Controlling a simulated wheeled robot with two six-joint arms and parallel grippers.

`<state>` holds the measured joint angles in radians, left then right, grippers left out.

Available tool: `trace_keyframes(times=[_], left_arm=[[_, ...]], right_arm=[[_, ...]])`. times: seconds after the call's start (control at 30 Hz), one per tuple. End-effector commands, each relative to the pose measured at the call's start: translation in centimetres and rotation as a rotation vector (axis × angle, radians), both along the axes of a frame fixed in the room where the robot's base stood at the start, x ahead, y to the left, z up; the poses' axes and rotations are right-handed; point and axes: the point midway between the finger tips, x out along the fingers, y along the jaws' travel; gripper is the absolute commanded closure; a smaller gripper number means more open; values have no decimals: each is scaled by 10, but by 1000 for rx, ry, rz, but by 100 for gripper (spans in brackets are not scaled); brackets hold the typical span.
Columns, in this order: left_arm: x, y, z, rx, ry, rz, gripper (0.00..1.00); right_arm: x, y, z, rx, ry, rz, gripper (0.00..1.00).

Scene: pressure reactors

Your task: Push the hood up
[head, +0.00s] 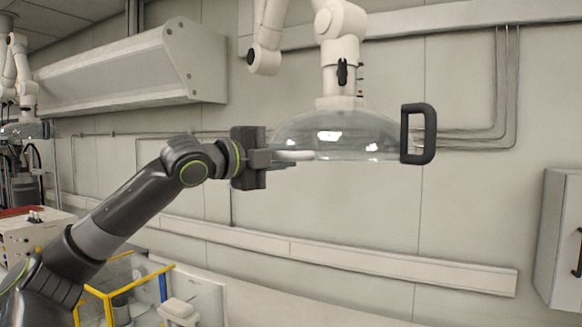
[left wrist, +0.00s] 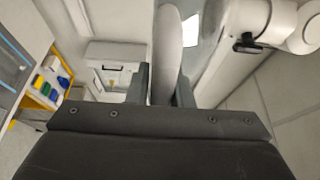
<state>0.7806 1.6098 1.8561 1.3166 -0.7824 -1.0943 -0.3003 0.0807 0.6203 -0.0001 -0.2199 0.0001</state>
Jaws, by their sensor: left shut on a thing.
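The hood (head: 340,135) is a clear, shallow dome that hangs level from a white jointed arm (head: 341,60) in the head view. A black handle (head: 430,134) stands on its right side. My right gripper is not in view.
A grey wall-mounted housing (head: 135,70) is at upper left. Conduits and a ledge (head: 350,257) run along the wall behind. A yellow-framed rig (head: 125,290) stands at lower left, and a grey cabinet (head: 560,235) at right. The space below the hood looks clear.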

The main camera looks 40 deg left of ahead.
Motion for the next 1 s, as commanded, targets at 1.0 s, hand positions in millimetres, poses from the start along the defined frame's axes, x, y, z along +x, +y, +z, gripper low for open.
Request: trace_keyframes(times=[1.0], left_arm=[[-7, 2, -1, 2, 0, 2, 60]], right_arm=[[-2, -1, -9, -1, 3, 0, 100]])
